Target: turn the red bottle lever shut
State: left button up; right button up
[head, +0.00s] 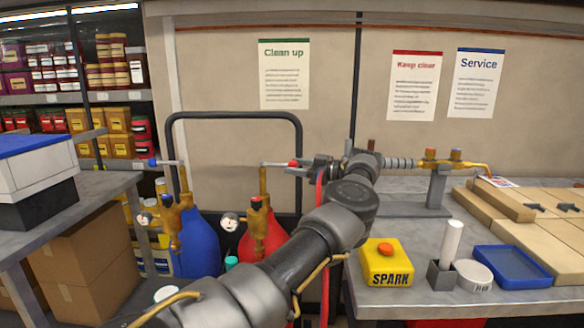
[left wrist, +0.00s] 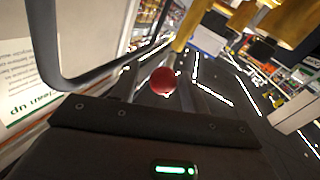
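The red bottle (head: 247,247) stands low behind my left arm, with a brass valve (head: 263,185) on top. Its lever (head: 276,164) is a thin silver bar pointing right from the valve, roughly level, with a red knob (head: 293,163) at its end. The knob shows as a red ball in the left wrist view (left wrist: 163,81), just beyond the dark gripper body. My left gripper (head: 301,167) is at the knob, coming from the right. Its fingers are too small and dark to tell open from shut. My right gripper is not in view.
A blue bottle (head: 200,240) with a blue-tipped lever (head: 165,162) stands left of the red one. A dark tube frame (head: 235,115) rises behind both. The right bench holds a yellow SPARK box (head: 386,265), a blue tray (head: 512,267) and a brass torch (head: 440,164) on a stand.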

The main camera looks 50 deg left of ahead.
aim_at(295, 162)
pick_arm(q)
jog(key=shift+o, duration=0.2)
jog(key=shift+s+a+r, duration=0.1)
jog(key=shift+s+a, duration=0.4)
jog(key=shift+w+d+r, duration=0.1)
jog(key=shift+r, duration=0.25)
jog(key=r, duration=0.2)
jog(key=shift+d+r, duration=0.3)
jog(key=shift+r, duration=0.05)
jog(key=s+d+r+b, duration=0.3)
jog(key=s+d+r, duration=0.6)
jog(key=d, duration=0.1)
jog(key=shift+d+r+b, duration=0.15)
jog(key=shift+r+b, duration=0.1)
jog(key=shift+b, duration=0.05)
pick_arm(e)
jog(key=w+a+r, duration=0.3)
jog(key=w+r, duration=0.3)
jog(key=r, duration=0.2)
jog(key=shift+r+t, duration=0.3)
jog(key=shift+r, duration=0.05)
